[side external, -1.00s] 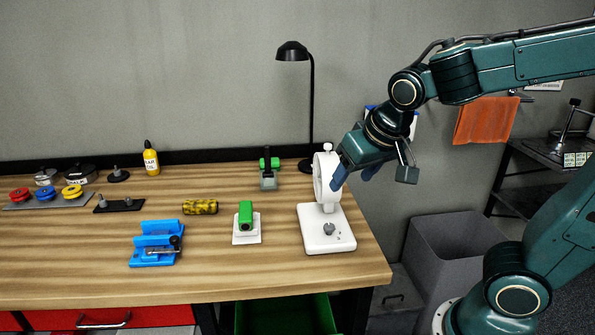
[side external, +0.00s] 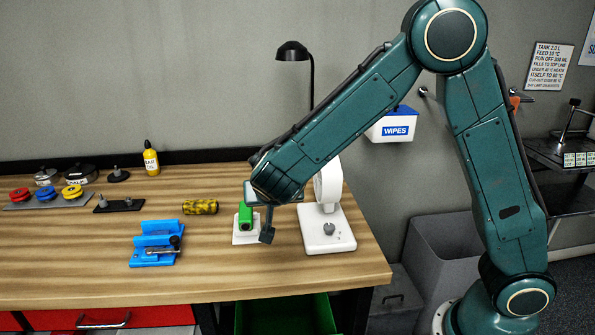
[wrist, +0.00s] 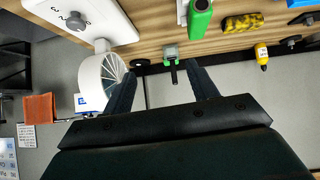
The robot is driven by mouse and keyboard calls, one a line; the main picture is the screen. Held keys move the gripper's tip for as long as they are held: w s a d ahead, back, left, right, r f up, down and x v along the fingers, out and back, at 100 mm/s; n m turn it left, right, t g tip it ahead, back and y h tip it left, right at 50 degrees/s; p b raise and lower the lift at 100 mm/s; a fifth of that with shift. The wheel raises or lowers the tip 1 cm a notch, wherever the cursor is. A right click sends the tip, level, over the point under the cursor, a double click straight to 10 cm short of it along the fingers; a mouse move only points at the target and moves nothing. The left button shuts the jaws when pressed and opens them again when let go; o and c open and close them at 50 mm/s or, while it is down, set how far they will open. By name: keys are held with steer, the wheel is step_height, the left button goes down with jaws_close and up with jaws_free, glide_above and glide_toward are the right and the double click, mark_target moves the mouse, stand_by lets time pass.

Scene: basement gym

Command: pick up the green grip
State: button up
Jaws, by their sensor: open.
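The green grip (side external: 246,216) sits on a small white plate (side external: 243,239) near the middle of the bench. In the wrist view the green grip (wrist: 200,20) is at the top edge, partly cut off, beyond my fingertips. My gripper (side external: 250,193) is just above and behind the grip in the side view, apparently apart from it. In the wrist view my gripper (wrist: 163,80) has its two fingers spread with nothing held between them. A grey stand with green parts (wrist: 171,53) shows between the fingers; my arm hides it in the side view.
A white device with a round head (side external: 328,232) stands close right of the grip. A yellow-black roller (side external: 200,207) lies to the left, with a blue clamp-like fixture (side external: 155,245) in front of it. A black lamp (side external: 293,52) stands behind. The bench front is bare.

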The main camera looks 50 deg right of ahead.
mark_target(246, 213)
steer(key=w+a+f+t+h, duration=0.2)
steer(key=w+a+f+t, duration=0.1)
steer(key=a+f, duration=0.3)
steer(key=shift+w+f, duration=0.6)
steer(key=shift+w, duration=0.2)
steer(key=shift+d, duration=0.1)
steer(key=shift+x, duration=4.3)
steer(key=shift+w+d, duration=0.1)
steer(key=shift+x, duration=2.5)
steer(key=shift+w+r, duration=0.1)
steer(key=shift+r, duration=0.05)
steer(key=shift+c, duration=0.2)
steer(key=c, duration=1.1)
